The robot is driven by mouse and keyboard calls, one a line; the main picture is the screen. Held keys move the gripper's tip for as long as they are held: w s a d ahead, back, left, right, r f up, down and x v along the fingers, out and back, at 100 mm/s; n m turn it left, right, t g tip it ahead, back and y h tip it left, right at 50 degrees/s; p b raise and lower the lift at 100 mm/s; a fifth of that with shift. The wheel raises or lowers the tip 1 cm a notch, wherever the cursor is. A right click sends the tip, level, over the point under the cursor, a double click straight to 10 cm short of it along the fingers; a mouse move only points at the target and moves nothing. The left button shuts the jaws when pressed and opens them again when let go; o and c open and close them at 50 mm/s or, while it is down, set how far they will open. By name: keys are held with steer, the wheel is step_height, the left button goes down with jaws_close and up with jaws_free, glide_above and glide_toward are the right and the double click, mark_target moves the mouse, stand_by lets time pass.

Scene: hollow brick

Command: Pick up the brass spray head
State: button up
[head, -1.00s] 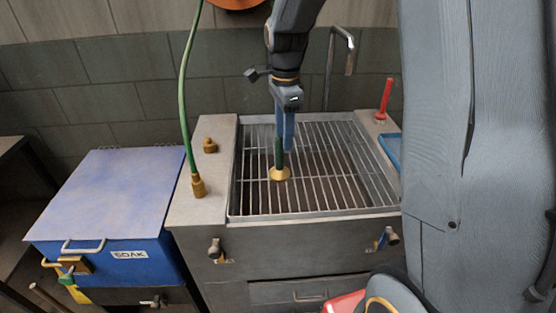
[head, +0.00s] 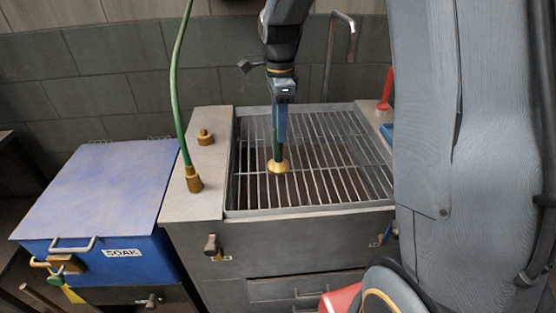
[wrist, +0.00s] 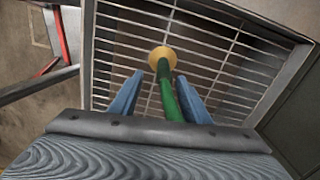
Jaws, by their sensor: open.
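The brass spray head (head: 278,167) has a flared brass end and a dark green grip. It stands upright over the wire grate (head: 340,180), flared end down, and also shows in the wrist view (wrist: 163,58). My gripper (head: 280,138) reaches down over it from above. In the wrist view my gripper (wrist: 163,90) is open, its two blue fingers apart with the green grip between them. Gaps show on both sides of the grip. In the head view the fingers hide most of the grip.
A green hose (head: 177,110) ends in a brass fitting (head: 194,180) on the basin's left ledge, near a small brass knob (head: 205,136). A bent metal pipe (head: 345,20) stands behind the basin. A red-handled item (head: 385,92) is at right. A blue SOAK box (head: 95,190) stands left.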

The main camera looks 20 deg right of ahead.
mark_target(278, 150)
steer(key=shift+w+f+b, duration=0.25)
steer(key=shift+f+b, duration=0.35)
steer(key=shift+f, duration=0.25)
steer(key=shift+w+a+f+p, duration=0.1)
steer(key=shift+f+p, duration=1.15)
steer(key=shift+f, duration=2.6)
jaws_close()
